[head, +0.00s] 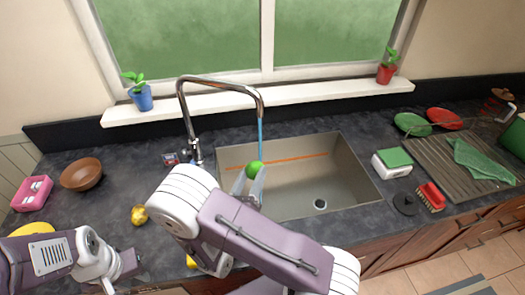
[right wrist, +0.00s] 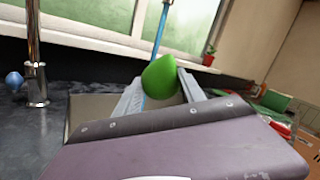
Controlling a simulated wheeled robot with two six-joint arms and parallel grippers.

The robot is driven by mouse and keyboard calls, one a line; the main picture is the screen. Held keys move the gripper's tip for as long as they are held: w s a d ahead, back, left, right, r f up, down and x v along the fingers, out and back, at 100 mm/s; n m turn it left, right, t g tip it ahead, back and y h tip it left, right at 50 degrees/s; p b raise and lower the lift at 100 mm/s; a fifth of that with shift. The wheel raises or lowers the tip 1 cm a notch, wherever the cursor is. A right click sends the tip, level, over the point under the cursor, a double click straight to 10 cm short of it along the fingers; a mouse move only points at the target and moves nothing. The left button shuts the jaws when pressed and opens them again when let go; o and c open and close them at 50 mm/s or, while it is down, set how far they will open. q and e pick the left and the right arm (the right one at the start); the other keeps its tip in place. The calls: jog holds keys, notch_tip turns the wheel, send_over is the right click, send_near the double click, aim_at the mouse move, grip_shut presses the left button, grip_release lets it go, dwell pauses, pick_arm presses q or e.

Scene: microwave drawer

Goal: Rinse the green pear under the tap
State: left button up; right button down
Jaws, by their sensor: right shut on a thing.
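The green pear (head: 254,167) is held above the left part of the sink (head: 350,185). My right gripper (head: 250,184) is shut on it, with a pale finger on each side; the pear also shows between the fingers in the right wrist view (right wrist: 160,76). The tap (head: 187,115) arches over the sink. A blue water stream (head: 260,135) runs from its spout down to the pear's top in the head view. In the right wrist view the stream (right wrist: 160,32) also meets the pear's top. My left gripper (head: 132,262) is low at the left; its finger opening is unclear.
A brown bowl (head: 81,174), pink box (head: 33,192) and yellow item (head: 139,215) are at left. A sponge box (head: 391,168), red brush (head: 431,196), drying rack (head: 450,165) and plates (head: 412,124) are at right. A thin orange strip (head: 300,158) crosses the sink.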

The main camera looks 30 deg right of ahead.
dwell(0.4)
jog(key=s+a+r+p, duration=0.3)
jog(key=r+p, duration=0.1)
jog(key=shift+s+a, duration=0.15)
jog(key=shift+a, duration=0.25)
